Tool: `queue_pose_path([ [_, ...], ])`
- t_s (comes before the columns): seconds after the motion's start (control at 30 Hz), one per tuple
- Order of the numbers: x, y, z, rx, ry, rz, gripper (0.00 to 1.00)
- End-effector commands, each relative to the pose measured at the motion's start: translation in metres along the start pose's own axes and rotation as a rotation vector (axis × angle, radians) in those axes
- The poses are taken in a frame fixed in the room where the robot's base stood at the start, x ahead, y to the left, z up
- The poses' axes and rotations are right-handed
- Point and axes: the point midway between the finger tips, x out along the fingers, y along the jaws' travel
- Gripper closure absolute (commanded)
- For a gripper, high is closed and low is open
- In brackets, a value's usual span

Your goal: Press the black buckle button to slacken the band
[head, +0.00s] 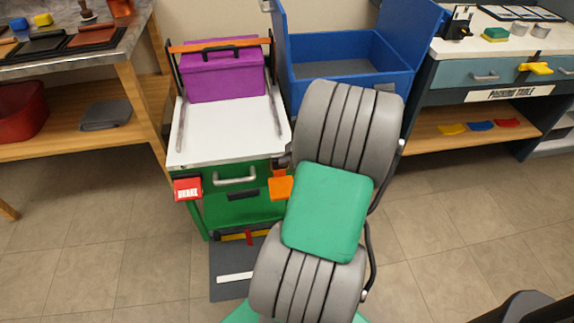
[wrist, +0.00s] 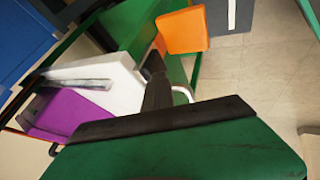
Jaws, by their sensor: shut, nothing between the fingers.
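An orange band (head: 218,43) runs across the top of the frame behind the purple box (head: 225,73), which stands on the cart's white top (head: 225,135). I cannot make out the black buckle button in either view. My gripper (wrist: 153,64) shows in the wrist view as dark fingers together, with nothing between them. They point toward the cart's side, near the white top and the orange block (wrist: 182,31). In the head view my arm hides most of the gripper; a dark part shows at the cart's right edge. The purple box also shows in the wrist view (wrist: 66,115).
A red BRAKE block (head: 187,188) and the orange block (head: 280,185) stick out from the green cart's front, beside a drawer handle (head: 236,181). An open blue bin (head: 345,82) stands behind right. The packing table (head: 507,93) is at right, a workbench (head: 75,66) at left. The floor at left is clear.

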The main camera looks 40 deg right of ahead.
Motion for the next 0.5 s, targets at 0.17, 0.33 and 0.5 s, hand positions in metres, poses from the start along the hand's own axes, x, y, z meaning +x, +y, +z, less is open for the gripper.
queue_pose_path([
  [0.17,0.000,0.009,-0.001,-0.010,-0.002,0.025,1.00],
  [0.33,-0.002,0.007,-0.002,-0.011,-0.002,0.026,1.00],
  [0.5,-0.012,-0.014,-0.008,-0.013,0.001,0.016,1.00],
])
